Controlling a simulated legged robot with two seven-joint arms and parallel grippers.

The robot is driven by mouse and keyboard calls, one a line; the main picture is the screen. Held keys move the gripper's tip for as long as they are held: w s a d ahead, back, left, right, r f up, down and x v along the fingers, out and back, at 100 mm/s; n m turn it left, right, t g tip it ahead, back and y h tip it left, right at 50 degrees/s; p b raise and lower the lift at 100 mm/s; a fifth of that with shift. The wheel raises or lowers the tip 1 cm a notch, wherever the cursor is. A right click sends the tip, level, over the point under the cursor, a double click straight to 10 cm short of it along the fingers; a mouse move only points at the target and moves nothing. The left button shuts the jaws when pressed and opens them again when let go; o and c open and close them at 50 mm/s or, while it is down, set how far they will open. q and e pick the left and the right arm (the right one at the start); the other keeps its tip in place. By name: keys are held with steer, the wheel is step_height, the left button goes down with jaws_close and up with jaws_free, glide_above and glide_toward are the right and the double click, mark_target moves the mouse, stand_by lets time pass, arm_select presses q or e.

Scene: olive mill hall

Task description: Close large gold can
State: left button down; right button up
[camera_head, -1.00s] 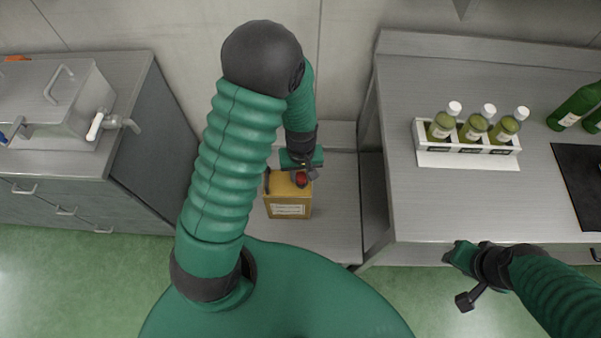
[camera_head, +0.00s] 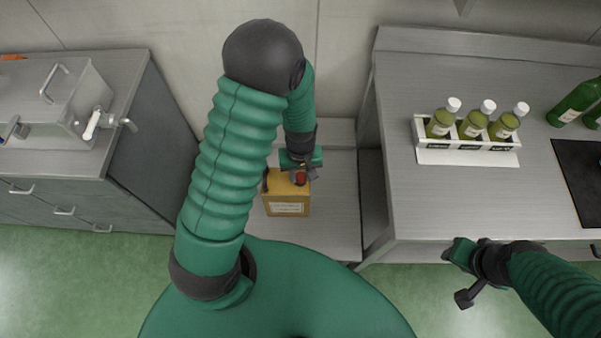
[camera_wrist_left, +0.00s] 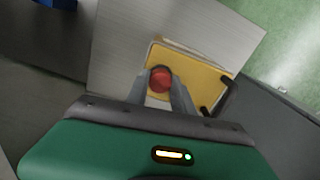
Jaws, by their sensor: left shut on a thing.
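The large gold can (camera_head: 286,205) is a boxy yellow can with a pale label on its front. It stands upright on a low grey metal surface. A red cap (camera_head: 300,178) is at its top; in the left wrist view the red cap (camera_wrist_left: 160,79) lies between my fingers over the gold top (camera_wrist_left: 197,76). My left gripper (camera_head: 299,176) points down at the can and is shut on the red cap. Whether the cap is fully seated is hidden. My right gripper (camera_head: 456,276) is empty, away from the can, in front of the right counter; its fingers appear apart.
The low metal surface (camera_head: 335,205) lies between a left cabinet (camera_head: 165,130) and a right counter (camera_head: 400,190). The counter bears a white rack (camera_head: 468,157) of small bottles, green bottles (camera_head: 578,103) and a dark panel (camera_head: 585,175). A metal tank (camera_head: 50,95) stands at left.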

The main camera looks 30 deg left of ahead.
arm_select(q)
steer(key=shift+f, duration=0.1)
stand_by(0.7)
steer(key=c, duration=1)
jaws_free()
steer(key=shift+c, duration=1.2)
